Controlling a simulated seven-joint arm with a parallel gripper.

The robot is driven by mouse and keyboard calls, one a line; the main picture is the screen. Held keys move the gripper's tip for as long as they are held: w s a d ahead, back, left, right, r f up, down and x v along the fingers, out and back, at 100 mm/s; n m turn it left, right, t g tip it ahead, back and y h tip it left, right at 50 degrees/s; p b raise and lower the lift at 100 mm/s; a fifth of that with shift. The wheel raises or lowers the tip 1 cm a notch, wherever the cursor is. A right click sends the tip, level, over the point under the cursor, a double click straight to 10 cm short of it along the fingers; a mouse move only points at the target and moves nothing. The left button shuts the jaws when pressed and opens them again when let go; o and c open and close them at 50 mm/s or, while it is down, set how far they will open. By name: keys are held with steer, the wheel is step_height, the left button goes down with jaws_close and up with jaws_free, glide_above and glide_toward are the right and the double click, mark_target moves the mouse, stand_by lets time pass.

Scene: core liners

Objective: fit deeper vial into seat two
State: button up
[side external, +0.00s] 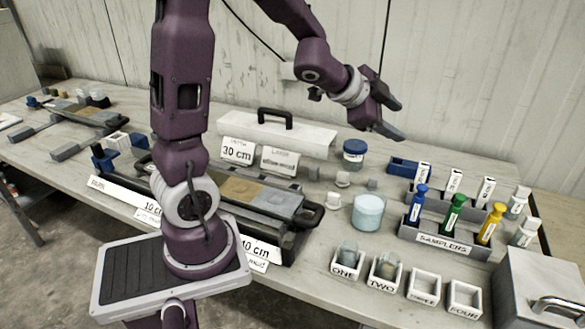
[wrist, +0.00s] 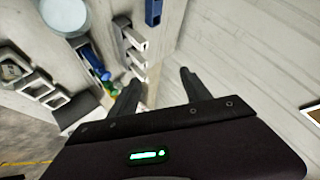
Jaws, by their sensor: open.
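My gripper (side external: 393,120) is open and empty, raised above the back of the table. Its two dark fingers also show spread apart in the wrist view (wrist: 158,88). The seat labelled TWO (side external: 383,284) is a small white open box in the front row, with a greyish clear vial (side external: 386,265) in it. The seat labelled ONE (side external: 345,270) to its left also holds a clear greyish vial (side external: 348,252). I cannot tell which vial is deeper. The seats THREE (side external: 421,295) and FOUR (side external: 463,308) look empty.
A pale blue jar (side external: 368,212) stands behind the seats. A grey SAMPLERS rack (side external: 440,241) holds blue, green and yellow tubes. A blue-lidded jar (side external: 354,153) and a white case (side external: 275,135) stand at the back. A grey box (side external: 540,290) is at the front right.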

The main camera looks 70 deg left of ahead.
steer(key=s+r+n+y, duration=0.2)
steer(key=s+r+n, duration=0.25)
steer(key=s, duration=0.25)
steer(key=s+d+n+g+h, duration=0.1)
steer(key=s+d, duration=0.3)
steer(key=s, duration=0.3)
steer(key=s+d+f+n+g+h, duration=0.1)
steer(key=s+d+g, duration=0.1)
steer(key=s, duration=0.4)
steer(key=s+d+f+n+g, duration=0.1)
steer(key=s+d+g, duration=0.1)
steer(key=s+d, duration=0.3)
steer(key=s, duration=0.2)
steer(key=shift+s+d+f+h, duration=0.15)
steer(key=shift+s+d+h, duration=0.2)
steer(key=shift+h, duration=0.05)
